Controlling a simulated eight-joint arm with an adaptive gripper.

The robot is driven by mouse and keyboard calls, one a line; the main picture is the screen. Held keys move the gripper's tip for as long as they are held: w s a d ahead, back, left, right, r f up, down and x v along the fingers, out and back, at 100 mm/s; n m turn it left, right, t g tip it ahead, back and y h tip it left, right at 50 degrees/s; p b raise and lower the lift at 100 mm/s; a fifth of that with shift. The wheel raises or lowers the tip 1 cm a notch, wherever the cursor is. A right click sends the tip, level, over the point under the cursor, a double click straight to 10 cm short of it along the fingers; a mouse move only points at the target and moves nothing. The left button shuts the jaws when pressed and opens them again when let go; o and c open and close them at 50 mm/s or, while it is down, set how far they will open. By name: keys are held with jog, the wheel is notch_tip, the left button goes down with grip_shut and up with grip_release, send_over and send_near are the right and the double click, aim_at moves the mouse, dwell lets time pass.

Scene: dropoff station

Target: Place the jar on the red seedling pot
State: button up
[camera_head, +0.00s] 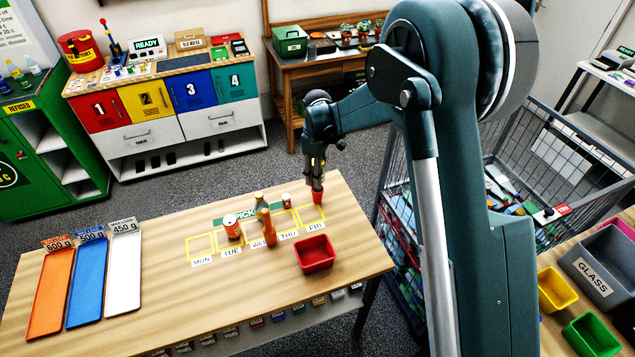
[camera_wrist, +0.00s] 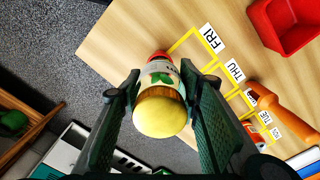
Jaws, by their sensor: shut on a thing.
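The jar (camera_wrist: 160,100) is between the fingers of my gripper (camera_wrist: 160,78) in the wrist view, with a round yellow-tan lid toward the camera and a white label with green leaves. My gripper is shut on its sides. The red seedling pot (camera_head: 317,198) stands by the FRI square in the head view, directly under my gripper (camera_head: 317,178). A red edge of the pot (camera_wrist: 159,54) shows just past the far end of the jar in the wrist view. Whether jar and pot touch is hard to tell. In the head view the jar is mostly hidden by the fingers.
A small can (camera_head: 286,200) stands at THU, an orange bottle (camera_head: 265,220) at WED and a larger can (camera_head: 232,226) at TUE. A red bin (camera_head: 315,254) sits in front of FRI. Orange, blue and white trays (camera_head: 124,280) lie at the left. The MON square is empty.

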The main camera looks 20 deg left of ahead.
jog(key=shift+f, duration=1.85)
jog(key=shift+f, duration=0.15)
jog(key=o, duration=0.9)
jog(key=shift+o, duration=0.2)
notch_tip(320, 180, up, 12)
jog(key=shift+r, duration=0.15)
jog(key=shift+r, duration=0.1)
